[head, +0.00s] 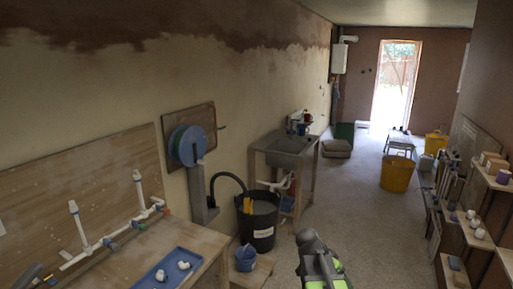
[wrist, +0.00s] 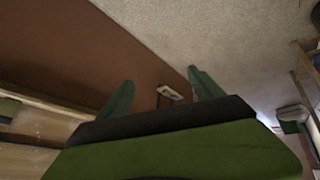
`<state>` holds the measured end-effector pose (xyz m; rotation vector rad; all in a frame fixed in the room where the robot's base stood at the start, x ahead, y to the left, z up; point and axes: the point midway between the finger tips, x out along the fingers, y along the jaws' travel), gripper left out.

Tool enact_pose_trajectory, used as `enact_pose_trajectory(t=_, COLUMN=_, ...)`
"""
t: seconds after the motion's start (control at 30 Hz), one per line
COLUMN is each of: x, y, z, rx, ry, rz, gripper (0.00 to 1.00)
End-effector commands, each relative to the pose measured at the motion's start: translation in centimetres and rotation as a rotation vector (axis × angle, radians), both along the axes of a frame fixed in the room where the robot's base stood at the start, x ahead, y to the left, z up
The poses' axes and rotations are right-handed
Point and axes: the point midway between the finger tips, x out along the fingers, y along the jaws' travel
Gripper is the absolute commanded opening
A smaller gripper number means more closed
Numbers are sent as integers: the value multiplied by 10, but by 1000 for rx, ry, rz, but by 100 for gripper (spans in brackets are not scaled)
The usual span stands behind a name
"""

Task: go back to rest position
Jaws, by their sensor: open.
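My gripper (wrist: 160,79) shows in the wrist view with its two green fingers spread apart and nothing between them. The wrist view looks tilted, with brown wall and pale surface beyond the fingers. In the head view, my grey and green arm rises at the bottom edge, right of centre. The fingertips cannot be made out there. No object is in contact with the gripper in these views.
A workbench with white pipes (head: 115,238) and a blue tray (head: 170,270) stands at left. Beyond are a black bucket (head: 262,222), a sink (head: 285,150) and a yellow bucket (head: 396,174). Shelves (head: 455,235) line the right. The floor (head: 360,205) between is open.

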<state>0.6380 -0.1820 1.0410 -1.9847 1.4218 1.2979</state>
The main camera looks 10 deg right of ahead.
Motion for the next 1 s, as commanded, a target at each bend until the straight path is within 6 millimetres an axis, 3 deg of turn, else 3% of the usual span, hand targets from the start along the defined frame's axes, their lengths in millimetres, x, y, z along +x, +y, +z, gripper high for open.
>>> enact_pose_trajectory(t=0.03, x=-10, y=41, z=-28, rx=73, ry=52, rz=114, gripper=76)
enact_pose_trajectory(t=0.13, x=-32, y=116, z=-55, rx=247, ry=178, rz=394, gripper=76)
enact_pose_trajectory(t=0.2, x=-52, y=152, z=-58, rx=376, ry=255, rz=612, gripper=76)
enact_pose_trajectory(t=0.3, x=-64, y=179, z=-60, rx=476, ry=314, rz=853, gripper=76)
enact_pose_trajectory(t=0.5, x=-65, y=185, z=-59, rx=481, ry=369, rz=1043, gripper=76)
enact_pose_trajectory(t=1.0, x=-64, y=184, z=-60, rx=478, ry=369, rz=1043, gripper=76)
